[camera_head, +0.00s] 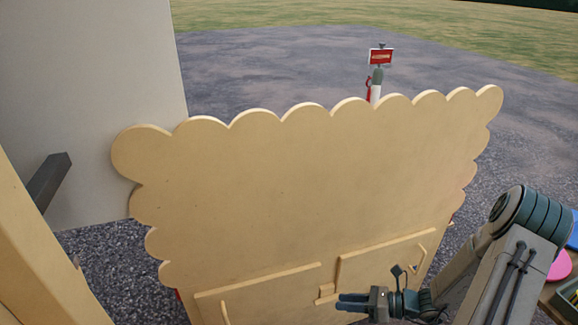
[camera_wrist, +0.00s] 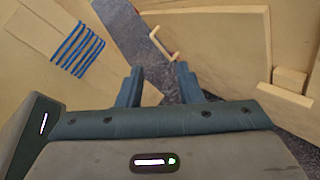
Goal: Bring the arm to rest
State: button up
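My gripper (camera_head: 352,302) is at the lower right of the head view, in front of the lower part of a cream board with a scalloped edge (camera_head: 300,190). Its fingers point left. In the wrist view my gripper (camera_wrist: 158,84) has its two dark blue fingers apart, with only grey ground showing between them. It is open and empty. My arm is bent at the right of the head view, its elbow high and its forearm running down to the gripper.
The board carries raised panels (camera_head: 262,298) near the gripper. A pale handle (camera_wrist: 163,42) and a blue-striped panel (camera_wrist: 78,50) show in the wrist view. Pink (camera_head: 560,266) and blue discs lie at the right edge. A red sign (camera_head: 381,57) stands behind on open paving.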

jog(key=s+r+n+h+p, duration=0.4)
jog(key=r+n, duration=0.5)
jog(key=r, duration=0.4)
jog(key=s+r+n+h+p, duration=0.4)
jog(key=r+n+h, duration=0.2)
jog(key=r, duration=0.7)
jog(key=s+r+n+h+p, duration=0.4)
jog(key=s+r+n+p, duration=0.1)
jog(key=r+n, duration=0.6)
jog(key=shift+a+r+n+g+h, duration=0.3)
jog(key=shift+r+g+h, duration=0.1)
jog(key=shift+r, duration=0.55)
